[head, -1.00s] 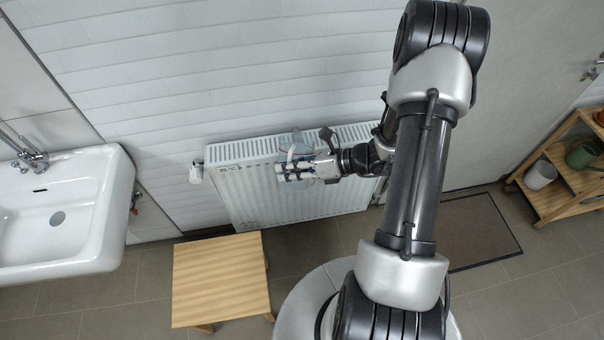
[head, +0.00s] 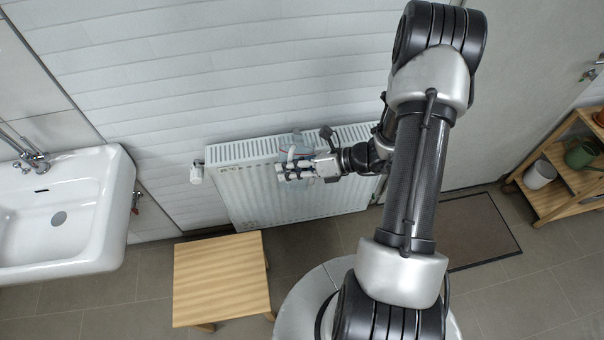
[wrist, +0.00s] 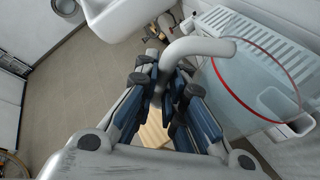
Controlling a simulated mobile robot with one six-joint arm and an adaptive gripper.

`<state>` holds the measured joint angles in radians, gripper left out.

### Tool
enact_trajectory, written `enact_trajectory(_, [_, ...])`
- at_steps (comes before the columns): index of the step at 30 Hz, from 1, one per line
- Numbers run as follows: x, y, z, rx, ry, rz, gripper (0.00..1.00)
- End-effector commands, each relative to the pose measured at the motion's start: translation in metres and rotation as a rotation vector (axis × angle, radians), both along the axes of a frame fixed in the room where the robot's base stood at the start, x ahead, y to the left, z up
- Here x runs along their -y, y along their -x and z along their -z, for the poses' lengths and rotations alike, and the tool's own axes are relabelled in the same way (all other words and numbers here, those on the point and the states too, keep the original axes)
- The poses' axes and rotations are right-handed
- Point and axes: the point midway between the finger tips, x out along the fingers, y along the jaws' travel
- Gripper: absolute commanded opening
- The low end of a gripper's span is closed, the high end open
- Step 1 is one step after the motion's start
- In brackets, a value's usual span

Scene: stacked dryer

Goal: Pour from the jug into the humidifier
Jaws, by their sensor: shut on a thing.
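The jug (wrist: 245,85) is clear, with a red line around it and a pale grey handle (wrist: 200,46). In the head view the jug (head: 302,139) is small and partly hidden by my gripper, in front of the wall at the radiator's top. My gripper (head: 284,172) is shut on the handle; in the wrist view its blue-padded fingers (wrist: 167,92) close around the handle's lower end. A white open-topped box (wrist: 298,128), possibly the humidifier, shows partly beyond the jug at the radiator. I cannot tell the jug's exact tilt or its water level.
The white radiator (head: 240,185) stands against the tiled wall, with a valve knob (head: 196,173) at its left end. A wooden stool (head: 220,278) stands in front. A white sink (head: 75,215) is at left. A wooden shelf (head: 560,185) with pots is at right.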

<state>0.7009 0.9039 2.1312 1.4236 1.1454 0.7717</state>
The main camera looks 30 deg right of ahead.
Motion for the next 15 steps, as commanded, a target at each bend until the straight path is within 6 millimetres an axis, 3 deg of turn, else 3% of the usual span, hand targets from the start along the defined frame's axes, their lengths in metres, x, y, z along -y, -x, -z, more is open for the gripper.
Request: enact_trajectory(15, [0.002, -0.0029, -0.0058, -0.046, -0.04, 0.0, 0.0])
